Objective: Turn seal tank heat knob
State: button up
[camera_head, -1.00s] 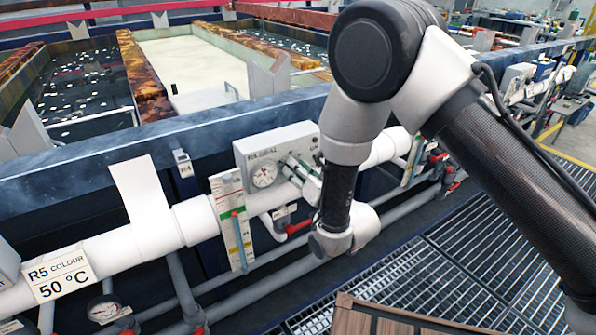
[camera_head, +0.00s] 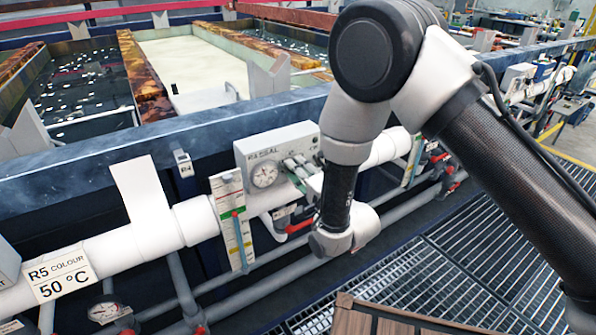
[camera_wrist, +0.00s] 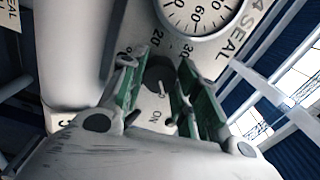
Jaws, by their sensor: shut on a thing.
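The seal tank control box (camera_head: 277,148) is a grey panel marked R4 SEAL, fixed at the white pipe. Its round gauge (camera_head: 264,174) shows in the head view and also at the top of the wrist view (camera_wrist: 200,12). The heat knob (camera_wrist: 160,74) is dark and round, with numbers 20 and 30 and the word ON around it. My gripper (camera_wrist: 158,82) has its green-padded fingers on either side of the knob and is shut on it. In the head view my gripper (camera_head: 297,168) reaches the panel; the knob itself is hidden there.
A white pipe (camera_head: 95,255) runs along the tank front, with a coloured level strip (camera_head: 232,222) left of my wrist. A dark blue tank rail (camera_head: 130,145) lies above. Grey pipes and red valve handles (camera_head: 300,226) sit below.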

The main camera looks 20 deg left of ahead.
jog(key=shift+m, duration=0.6)
jog(key=o, duration=1)
jog(key=v, duration=0.7)
jog(key=shift+s+d, duration=0.15)
jog(key=shift+s, duration=0.05)
